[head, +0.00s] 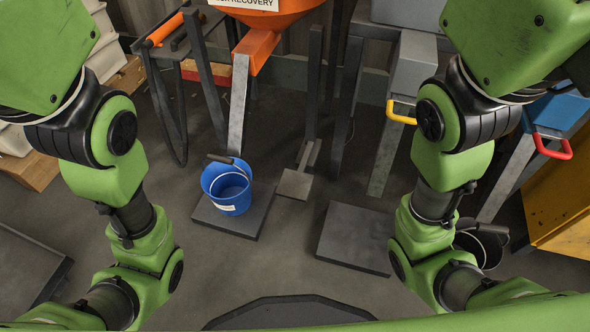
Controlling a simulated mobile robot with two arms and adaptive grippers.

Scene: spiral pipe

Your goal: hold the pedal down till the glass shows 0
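A flat grey foot plate (296,184) on an upright stem, which looks like the pedal, is near the floor in the middle of the view. Nothing of mine touches it. I cannot tell whether it is pressed. No glass with a number is visible. A blue bucket (229,186) stands on a dark square plate (230,222), left of the foot plate and below the orange spout (257,50). My two green arms come down at the left and right sides. Neither gripper is in view.
The orange hopper (290,18) has a partly cut-off label ending in RECOVERY. A bare dark plate (356,237) lies right of the foot plate. A black bucket (490,245) is partly hidden by my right arm.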

